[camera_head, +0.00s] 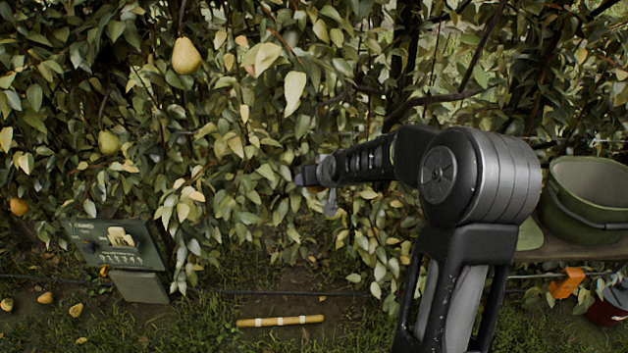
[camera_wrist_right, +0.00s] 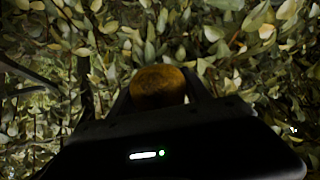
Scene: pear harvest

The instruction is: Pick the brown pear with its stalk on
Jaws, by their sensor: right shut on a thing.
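In the right wrist view a brown pear (camera_wrist_right: 158,87) sits between the two fingers of my right gripper (camera_wrist_right: 160,92), which is shut on it. Only the pear's rounded upper part shows; the gripper body hides the rest, and I cannot see its stalk. In the head view my right arm reaches from the lower right into the foliage, with the gripper end (camera_head: 312,176) near the middle among leaves. The brown pear cannot be made out there. My left gripper is not in view.
Yellow pears (camera_head: 186,56) and a greenish pear (camera_head: 109,143) hang at the left. A green bucket (camera_head: 588,203) rests on a bench at the right. A yellow stick (camera_head: 280,321) and fallen pears lie on the ground. Leafy branches surround my gripper.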

